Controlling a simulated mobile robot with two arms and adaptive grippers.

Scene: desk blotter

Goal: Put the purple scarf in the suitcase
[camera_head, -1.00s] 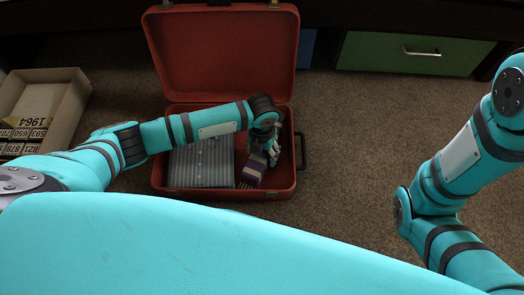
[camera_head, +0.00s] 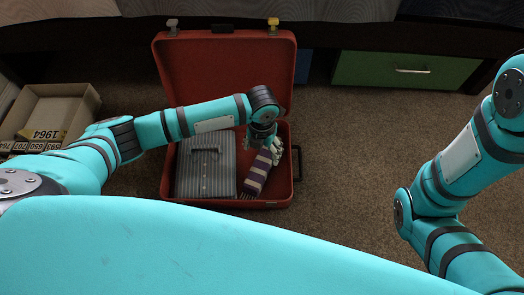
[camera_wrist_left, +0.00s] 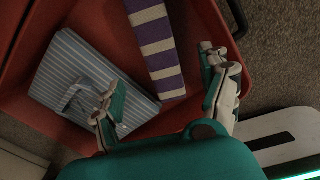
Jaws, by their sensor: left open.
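The purple scarf, with cream stripes (camera_head: 257,176), lies inside the open red suitcase (camera_head: 172,203), to the right of a folded striped shirt. In the left wrist view the scarf (camera_wrist_left: 158,48) lies along the suitcase floor (camera_wrist_left: 205,30), beside the shirt. My left gripper (camera_head: 268,145) is over the right half of the suitcase, above the far end of the scarf. In the left wrist view its fingers (camera_wrist_left: 162,88) are spread apart, one on each side of the scarf, with nothing held between them. My right gripper is out of view.
The folded striped shirt (camera_head: 207,172) fills the left half of the suitcase. The lid (camera_head: 222,75) stands open at the back. A box with number cards (camera_head: 50,110) is at the left. A green drawer (camera_head: 405,70) is behind. The carpet at right is clear.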

